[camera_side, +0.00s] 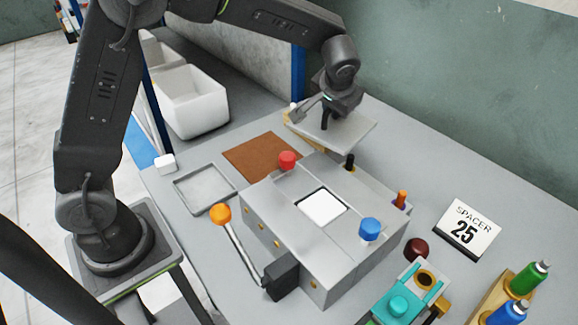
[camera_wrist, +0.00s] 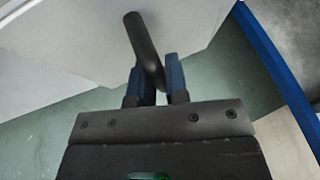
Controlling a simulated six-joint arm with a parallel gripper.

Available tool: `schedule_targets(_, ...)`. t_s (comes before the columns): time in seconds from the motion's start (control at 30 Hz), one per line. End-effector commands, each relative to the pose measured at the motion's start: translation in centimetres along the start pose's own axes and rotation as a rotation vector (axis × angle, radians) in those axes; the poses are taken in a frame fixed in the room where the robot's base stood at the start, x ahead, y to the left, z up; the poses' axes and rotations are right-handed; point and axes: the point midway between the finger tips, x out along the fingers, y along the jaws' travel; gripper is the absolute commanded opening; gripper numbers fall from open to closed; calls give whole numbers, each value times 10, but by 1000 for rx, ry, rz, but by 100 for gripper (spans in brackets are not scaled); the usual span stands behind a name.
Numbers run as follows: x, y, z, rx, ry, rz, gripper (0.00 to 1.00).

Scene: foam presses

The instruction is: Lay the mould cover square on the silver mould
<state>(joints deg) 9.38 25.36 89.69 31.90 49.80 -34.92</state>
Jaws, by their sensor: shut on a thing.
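The mould cover (camera_side: 352,133) is a flat light-grey plate with a dark peg handle. My gripper (camera_side: 325,112) is shut on that handle at the back of the table, behind the silver mould. In the wrist view the handle stands between the blue fingers of my gripper (camera_wrist: 155,88), and the cover (camera_wrist: 70,45) fills the upper left. The silver mould appears to be the big grey block (camera_side: 285,200) with a white square (camera_side: 322,206) in its top. The cover is behind the block, not over the white square. I cannot tell whether it touches what is below.
A yellowish wooden piece (camera_side: 291,122) shows under the cover's left edge. Red (camera_side: 287,159), blue (camera_side: 370,228) and black (camera_side: 349,162) posts rise from the block. An orange-knobbed lever (camera_side: 221,214) stands in front. A brown mat (camera_side: 255,155) and grey tray (camera_side: 204,187) lie left.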

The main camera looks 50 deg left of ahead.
Motion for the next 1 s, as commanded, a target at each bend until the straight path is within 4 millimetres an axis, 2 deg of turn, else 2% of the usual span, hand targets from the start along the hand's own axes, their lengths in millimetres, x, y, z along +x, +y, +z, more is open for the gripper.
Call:
schedule_targets(0.1,3,-27,24,-83,-29,-41,0)
schedule_targets(0.2,6,-44,43,-145,-48,-70,0)
schedule_targets(0.33,6,-58,57,-195,-61,-92,0)
schedule_targets(0.47,-9,-66,53,-210,-60,-98,0)
schedule_targets(0.73,-62,-84,27,-208,-59,-97,0)
schedule_targets(0.87,-82,-90,18,-206,-62,-97,0)
schedule_targets(1.0,-94,-68,24,-158,-51,-75,0)
